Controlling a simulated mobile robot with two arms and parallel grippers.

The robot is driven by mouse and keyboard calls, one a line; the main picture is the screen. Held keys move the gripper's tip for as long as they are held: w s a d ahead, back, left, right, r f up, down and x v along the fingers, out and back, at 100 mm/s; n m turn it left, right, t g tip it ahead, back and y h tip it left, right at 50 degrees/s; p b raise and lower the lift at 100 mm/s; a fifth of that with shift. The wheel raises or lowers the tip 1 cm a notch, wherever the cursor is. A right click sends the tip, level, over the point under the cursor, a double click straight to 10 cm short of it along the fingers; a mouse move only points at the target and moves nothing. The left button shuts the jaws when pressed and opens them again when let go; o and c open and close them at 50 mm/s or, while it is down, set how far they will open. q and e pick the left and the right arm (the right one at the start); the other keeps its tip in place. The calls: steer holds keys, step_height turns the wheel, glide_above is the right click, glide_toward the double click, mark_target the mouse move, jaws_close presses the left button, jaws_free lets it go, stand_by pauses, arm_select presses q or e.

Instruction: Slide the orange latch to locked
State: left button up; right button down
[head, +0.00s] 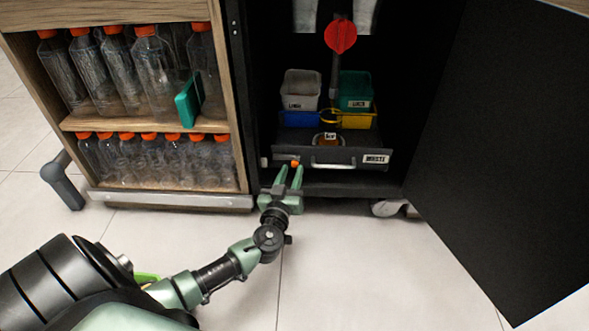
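The orange latch (295,163) is a small orange knob on the front of a dark drawer (345,157), left of its pale handle. My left gripper (290,172) is in front of the drawer, its two green fingers apart and pointing up at it. The latch shows at the tips, closer to the right finger. I cannot tell whether a finger touches it, or whether it stands at locked or unlocked. My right gripper is not in view.
The drawer carries a "WASTE" label (376,159). A black cabinet door (500,150) stands open at right. Small bins, including a white one (300,88), sit inside. A wooden rack (155,125) with orange-capped bottles stands at left. The tiled floor (350,260) in front is clear.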

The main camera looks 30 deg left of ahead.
arm_select(q)
steer(key=shift+x, duration=1.2)
jaws_close()
stand_by(0.6)
